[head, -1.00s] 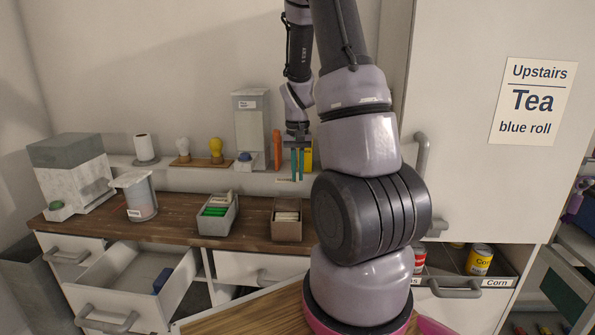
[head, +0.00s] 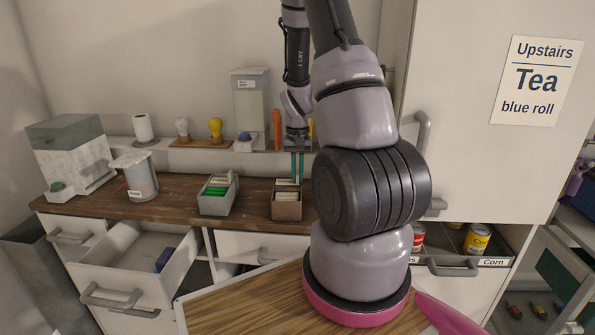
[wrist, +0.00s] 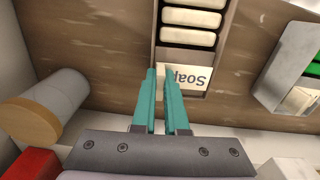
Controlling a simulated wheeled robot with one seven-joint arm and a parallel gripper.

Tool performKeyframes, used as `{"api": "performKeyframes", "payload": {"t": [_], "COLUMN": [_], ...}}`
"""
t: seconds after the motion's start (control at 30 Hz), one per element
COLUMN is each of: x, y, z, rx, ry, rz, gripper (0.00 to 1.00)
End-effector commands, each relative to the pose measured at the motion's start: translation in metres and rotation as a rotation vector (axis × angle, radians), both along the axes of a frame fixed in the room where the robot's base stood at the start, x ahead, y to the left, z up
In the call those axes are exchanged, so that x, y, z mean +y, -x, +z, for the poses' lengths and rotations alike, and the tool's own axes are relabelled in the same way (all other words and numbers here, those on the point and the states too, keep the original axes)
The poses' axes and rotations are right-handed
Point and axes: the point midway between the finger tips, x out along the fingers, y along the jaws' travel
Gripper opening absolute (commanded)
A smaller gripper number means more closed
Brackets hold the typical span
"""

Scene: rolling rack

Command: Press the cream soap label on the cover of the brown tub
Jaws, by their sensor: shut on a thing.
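The brown tub (head: 287,212) stands on the wooden counter with several cream bars inside; in the wrist view its side wall (wrist: 157,30) and the bars show. The cream soap label (wrist: 196,79), reading "Soap" upside down, is at my fingertips over the near end of the tub in the wrist view. My gripper (wrist: 158,72), with teal fingers, is shut on the label's edge. In the head view my gripper (head: 297,181) is just above the tub's back part. I cannot tell whether the label touches the tub, and no separate cover can be made out.
A grey tub (head: 213,205) with green and cream pieces stands to the left. A shelf behind holds light bulbs (head: 215,128) and a tall dispenser (head: 249,105). A cylinder (wrist: 50,105) and red block (wrist: 30,163) are close in the wrist view. A drawer (head: 135,275) hangs open.

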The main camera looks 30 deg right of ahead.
Motion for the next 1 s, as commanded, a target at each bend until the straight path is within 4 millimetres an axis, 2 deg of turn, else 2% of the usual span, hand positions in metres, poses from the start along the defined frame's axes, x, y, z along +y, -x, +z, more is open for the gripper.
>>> {"api": "performKeyframes", "payload": {"t": [0.9,1.0], "x": [-0.0002,-0.0001], "y": [-0.0001,-0.0002], "z": [-0.0029,-0.0029], "rx": [0.000,-0.001], "ry": [0.000,0.000], "rz": [0.000,0.000], "gripper": [0.00,0.41]}}
